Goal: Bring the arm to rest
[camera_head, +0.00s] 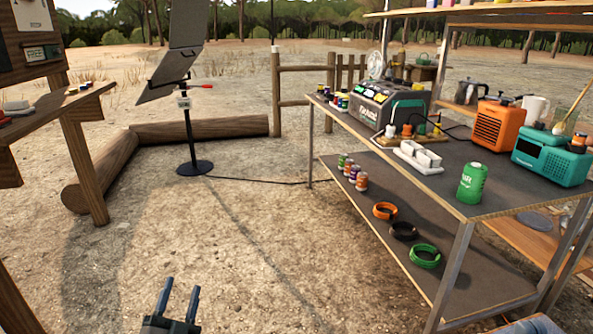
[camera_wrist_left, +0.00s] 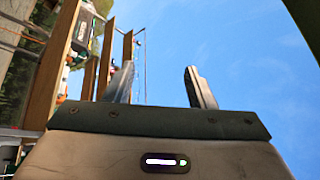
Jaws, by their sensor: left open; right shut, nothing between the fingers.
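My left gripper (camera_head: 180,292) is at the bottom edge of the head view, left of the middle, over bare sandy ground. Its two dark fingers point up in the picture and stand apart with nothing between them. In the left wrist view the same open fingers (camera_wrist_left: 167,86) show against blue sky, empty. The left arm behind the gripper is cut off by the frame. I cannot make out my right gripper in either view.
A metal-framed workbench (camera_head: 463,212) fills the right, bearing a green can (camera_head: 472,183), an orange box (camera_head: 497,127) and a teal radio (camera_head: 552,158). Tape rings (camera_head: 424,256) lie on its lower shelf. A panel stand (camera_head: 194,168) and logs (camera_head: 200,129) are further back.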

